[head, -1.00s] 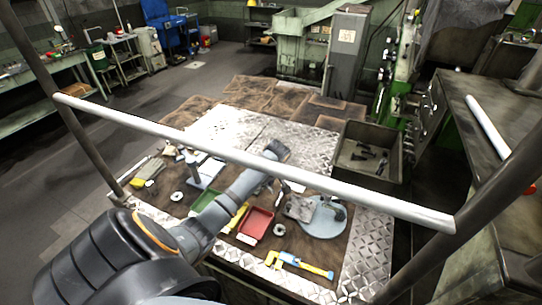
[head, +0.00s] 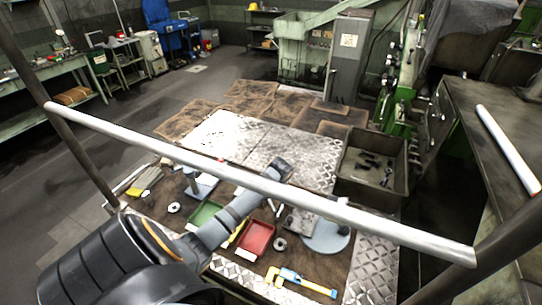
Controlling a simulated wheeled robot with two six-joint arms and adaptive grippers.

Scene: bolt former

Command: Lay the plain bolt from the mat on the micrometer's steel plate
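My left arm reaches in from the lower left over the bench. Its gripper (head: 279,170) is at the rail, above the far part of the brown mat (head: 165,225); its fingers are too small and covered to read. Small pale pieces (head: 270,204) lie on the mat just below it; I cannot tell whether one is the plain bolt. A round grey plate (head: 325,238) with a grey block at its edge stands right of the red tray. A stand with a pale base (head: 200,187) is at the left. I cannot tell which holds the micrometer. My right gripper is not in view.
A red tray (head: 256,238) and a green tray (head: 206,214) lie on the mat. A yellow and blue tool (head: 300,282) lies in front. Metal rings (head: 280,244) lie nearby. A dark bin (head: 362,188) stands at the back right. A white rail (head: 250,178) crosses the view.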

